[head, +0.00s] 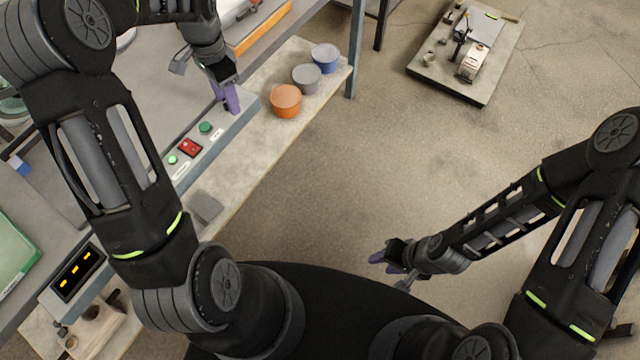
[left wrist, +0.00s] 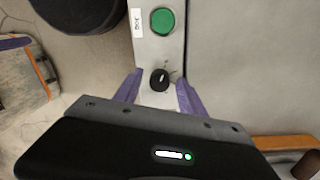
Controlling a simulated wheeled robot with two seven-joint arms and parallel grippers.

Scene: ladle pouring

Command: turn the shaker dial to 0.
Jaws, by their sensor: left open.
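The shaker dial (left wrist: 159,79) is a small black knob with a white pointer line, seen in the left wrist view on a light grey panel strip (left wrist: 157,47). Its pointer aims roughly towards the top of that view, tilted slightly right; the scale marks are too small to read. My left gripper (left wrist: 159,92) is open, with one purple finger on each side of the dial and visible gaps to it. In the head view my left gripper (head: 228,98) is over the far end of the panel and hides the dial. My right gripper (head: 388,265) hangs empty above the floor.
A green button (left wrist: 162,21) sits beside the dial. Another green button (head: 172,159) and a red switch (head: 189,148) are further along the panel.

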